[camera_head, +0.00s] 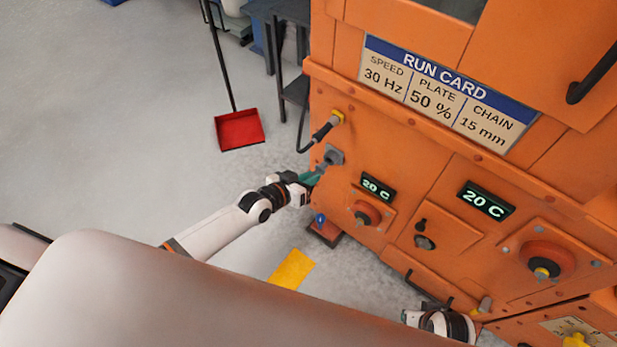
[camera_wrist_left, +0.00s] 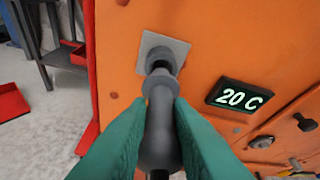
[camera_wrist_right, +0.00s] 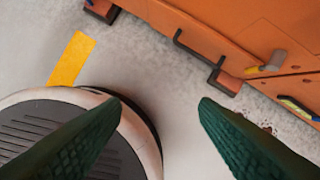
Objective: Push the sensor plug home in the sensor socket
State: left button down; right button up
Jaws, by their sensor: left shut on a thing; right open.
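The grey sensor plug (camera_wrist_left: 160,125) is between the green fingers of my left gripper (camera_wrist_left: 160,108), which is shut on it. The plug points at the sensor socket, a square grey plate (camera_wrist_left: 178,46) with a dark round barrel on the orange panel. The plug's front collar meets or nearly meets the barrel; how deep it sits is unclear. In the head view my left gripper (camera_head: 312,179) reaches the socket plate (camera_head: 333,154) from the lower left. My right gripper (camera_wrist_right: 160,103) is open and empty, low in front of the cabinet.
A 20 C display (camera_head: 377,188) and a red-orange round fitting (camera_head: 366,213) are to the right. A red dustpan (camera_head: 239,130) stands on clear floor at left.

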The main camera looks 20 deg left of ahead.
jog(key=shift+s+f, duration=0.15)
jog(key=shift+f, duration=0.25)
pick_arm(q)
jog(key=shift+w, duration=0.2)
pick_arm(e)
jog(key=shift+r, duration=0.2)
pick_arm(q)
jog(key=shift+w+d, duration=0.15)
jog(key=shift+w, duration=0.2)
pick_arm(e)
jog(key=shift+w+r, duration=0.35)
jog(key=shift+r, duration=0.25)
pick_arm(q)
jog(key=shift+w+d, duration=0.15)
jog(key=shift+w, duration=0.1)
pick_arm(e)
jog(key=shift+r, duration=0.25)
